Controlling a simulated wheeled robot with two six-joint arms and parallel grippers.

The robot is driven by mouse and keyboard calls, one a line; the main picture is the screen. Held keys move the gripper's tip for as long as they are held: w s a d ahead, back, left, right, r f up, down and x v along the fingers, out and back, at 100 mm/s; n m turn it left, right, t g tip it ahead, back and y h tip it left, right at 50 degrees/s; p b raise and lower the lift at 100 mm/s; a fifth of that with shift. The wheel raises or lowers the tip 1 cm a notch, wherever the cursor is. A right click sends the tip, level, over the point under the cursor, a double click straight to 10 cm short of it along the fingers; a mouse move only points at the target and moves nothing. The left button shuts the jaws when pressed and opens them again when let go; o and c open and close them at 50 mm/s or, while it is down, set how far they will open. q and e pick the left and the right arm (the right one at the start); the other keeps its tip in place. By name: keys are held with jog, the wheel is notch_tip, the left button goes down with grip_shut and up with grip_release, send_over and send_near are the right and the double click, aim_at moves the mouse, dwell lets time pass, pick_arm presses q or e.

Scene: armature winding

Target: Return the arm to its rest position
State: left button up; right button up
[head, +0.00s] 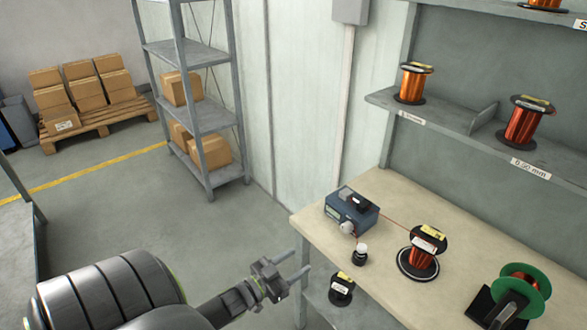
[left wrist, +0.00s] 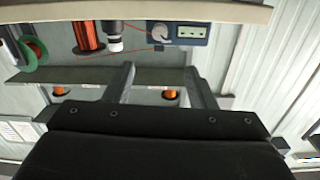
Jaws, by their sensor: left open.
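My left gripper (head: 291,270) is open and empty, held out in front of the workbench's left edge in the head view. In the left wrist view its two fingers (left wrist: 160,82) stand apart with nothing between them. On the bench (head: 372,188) are a blue winding device (head: 351,213), a copper wire spool (head: 424,250) on a round base and a green-flanged spool (head: 520,290) on a black stand. A thin copper wire runs from the device towards the copper spool. A small black-and-white part (head: 360,254) stands at the bench's front. My right gripper is not in view.
A shelf (head: 455,137) above the bench holds copper spools (head: 413,83) and (head: 525,122). A dark spool (head: 341,289) sits below the bench top, near my gripper. A metal rack (head: 205,118) with boxes and a loaded pallet (head: 97,124) stand behind. The floor (head: 130,205) between is clear.

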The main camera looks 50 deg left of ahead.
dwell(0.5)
pick_arm(q)
jog(key=s+f+n+g+y, duration=0.15)
jog(key=s+f+g, duration=0.4)
jog(key=f, duration=0.75)
jog(key=s+f+n+g+y, duration=0.1)
jog(key=s+f+g+y, duration=0.2)
jog(key=s+f, duration=0.7)
jog(key=s+d+f+g+h, duration=0.1)
jog(key=s+d+f+g, duration=0.3)
jog(key=s+f, duration=0.3)
jog(key=s+d+f+g, duration=0.4)
jog(key=s+f, duration=0.3)
jog(key=s, duration=0.5)
jog(key=shift+s+d+f+h, duration=0.2)
jog(key=shift+s+d+h, duration=0.15)
jog(key=shift+d, duration=0.4)
